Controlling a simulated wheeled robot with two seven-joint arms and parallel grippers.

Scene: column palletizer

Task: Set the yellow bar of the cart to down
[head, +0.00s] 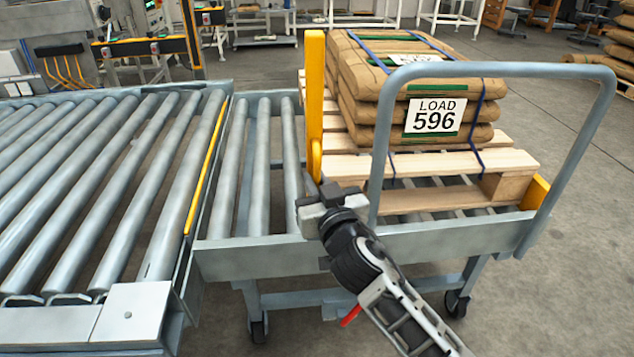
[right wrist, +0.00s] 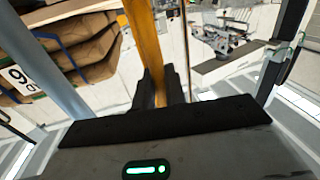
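The yellow bar (head: 314,95) of the cart stands upright at the left end of the cart, beside the loaded pallet. The cart's grey frame (head: 440,237) has a tall hoop handle. My right gripper (head: 319,190) is at the lower part of the bar. In the right wrist view the bar (right wrist: 143,40) runs down between the two dark fingers (right wrist: 160,90), which look closed against its sides. The exact contact is partly hidden by the gripper itself. My left gripper is not in view.
Tied brown sacks (head: 361,112) labelled LOAD 596 lie on a wooden pallet (head: 427,162) on the cart. A roller conveyor (head: 90,180) stands to the left, with a yellow strip along its edge. The grey hoop handle (head: 598,120) rises close to my right arm. Open floor lies to the right.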

